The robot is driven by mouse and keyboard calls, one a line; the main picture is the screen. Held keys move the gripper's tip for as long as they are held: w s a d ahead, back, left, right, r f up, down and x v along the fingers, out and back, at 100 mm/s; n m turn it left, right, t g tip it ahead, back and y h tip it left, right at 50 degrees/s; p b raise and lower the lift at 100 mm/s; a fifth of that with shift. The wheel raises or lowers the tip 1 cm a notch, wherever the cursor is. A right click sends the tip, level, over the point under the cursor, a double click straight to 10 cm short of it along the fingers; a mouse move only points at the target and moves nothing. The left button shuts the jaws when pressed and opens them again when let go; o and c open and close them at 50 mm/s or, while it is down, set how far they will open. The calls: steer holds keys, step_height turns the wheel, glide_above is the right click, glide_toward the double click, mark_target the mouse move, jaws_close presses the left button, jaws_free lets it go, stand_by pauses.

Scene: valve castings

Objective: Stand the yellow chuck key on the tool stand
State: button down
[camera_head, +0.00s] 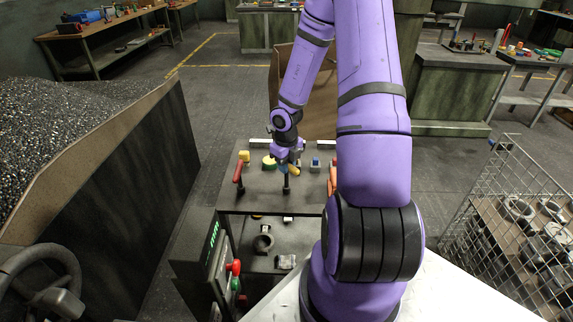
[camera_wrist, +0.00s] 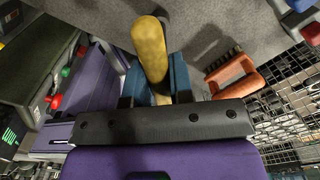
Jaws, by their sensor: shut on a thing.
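The yellow chuck key (camera_wrist: 150,48) is between the blue fingers of my gripper (camera_wrist: 155,82) in the wrist view, its rounded handle end toward the top. In the head view my gripper (camera_head: 287,168) is over the grey-topped stand (camera_head: 262,200), which I take for the tool stand. A bit of the yellow key (camera_head: 295,170) shows beside the fingers. A dark upright shank shows below them; I cannot tell whether its lower end touches the top. The rest of the key is hidden by my gripper.
On the stand, a red-handled tool (camera_head: 238,172) is upright at left, with a yellow block (camera_head: 244,157) and a yellow-green round piece (camera_head: 268,161) behind. A blue block (camera_head: 315,163) and an orange-handled object (camera_wrist: 232,75) are at right. A wire cage (camera_head: 510,225) stands farther right.

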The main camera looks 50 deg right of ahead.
steer(key=shift+f, duration=0.3)
steer(key=c, duration=0.9)
jaws_free()
step_height(320, 180, up, 11)
steer(key=shift+f, duration=0.2)
steer(key=shift+r, duration=0.1)
steer(key=shift+w, duration=0.1)
